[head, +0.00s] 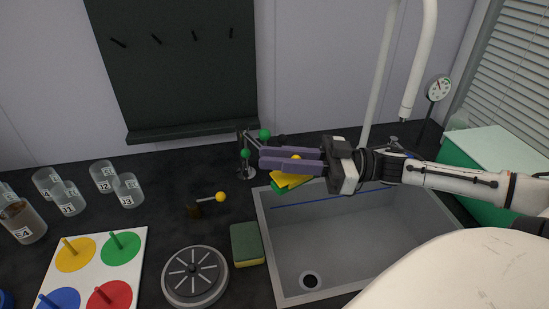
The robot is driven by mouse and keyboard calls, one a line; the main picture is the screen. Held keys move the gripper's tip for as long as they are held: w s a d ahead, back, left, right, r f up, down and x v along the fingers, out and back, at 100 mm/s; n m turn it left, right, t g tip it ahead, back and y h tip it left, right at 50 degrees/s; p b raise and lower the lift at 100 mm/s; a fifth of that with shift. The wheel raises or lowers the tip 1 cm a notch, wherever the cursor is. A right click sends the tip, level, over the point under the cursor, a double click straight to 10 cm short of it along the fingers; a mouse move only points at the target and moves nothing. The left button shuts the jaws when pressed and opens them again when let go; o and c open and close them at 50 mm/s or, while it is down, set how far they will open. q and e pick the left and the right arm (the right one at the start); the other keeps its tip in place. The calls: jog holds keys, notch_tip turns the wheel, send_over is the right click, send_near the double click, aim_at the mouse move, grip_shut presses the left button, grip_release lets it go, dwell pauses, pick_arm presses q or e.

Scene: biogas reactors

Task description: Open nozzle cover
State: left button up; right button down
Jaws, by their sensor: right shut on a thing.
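My right gripper (264,158) reaches in from the right with long purple fingers, above the back left corner of the sink. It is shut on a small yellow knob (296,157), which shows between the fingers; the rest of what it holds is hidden. A yellow and green piece (290,182) shows just below the fingers; I cannot tell whether it is joined to the knob. A metal stand with green balls (265,133) is just behind the fingertips, partly hidden. No part is clearly recognisable as the nozzle cover. My left gripper is not in view.
A grey sink (264,240) lies below the gripper. A green and yellow sponge (246,244), a round grey lid (195,276), a yellow-tipped lever (221,197) and a coloured peg board (142,240) lie left of it. Several labelled beakers (127,190) stand further left.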

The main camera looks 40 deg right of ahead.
aim_at(287, 181)
jog(key=n+y, duration=0.1)
jog(key=s+n, duration=0.1)
jog(key=shift+s+r+n+t+y, duration=0.1)
jog(key=shift+r+n+t+y, duration=0.2)
jog(key=shift+r+n+y, duration=0.1)
jog(key=n+y+b, duration=0.1)
jog(key=s+n, duration=0.1)
jog(key=n, duration=0.1)
jog(key=shift+s+a+r+y+b, duration=0.1)
jog(key=shift+s+y+b, duration=0.1)
jog(key=shift+y+b, duration=0.2)
jog(key=n, duration=0.1)
jog(key=s+n+g+y+b, duration=0.1)
jog(key=shift+n, duration=0.4)
jog(key=s+n+g+y+b, duration=0.1)
jog(key=n+g+b, duration=0.1)
jog(key=n, duration=0.1)
jog(key=s+n+g+y+b, duration=0.1)
jog(key=n+g+y+b, duration=0.1)
jog(key=n+b, duration=0.1)
jog(key=s+n+g+y+b, duration=0.1)
jog(key=n+g+b, duration=0.1)
jog(key=n, duration=0.3)
jog(key=shift+s+a+f+g+y+b, duration=0.2)
jog(key=shift+a+f+g+y+b, duration=0.15)
jog(key=shift+b, duration=0.3)
jog(key=shift+n+g, duration=0.35)
jog(key=shift+n, duration=0.05)
jog(key=shift+r, duration=0.1)
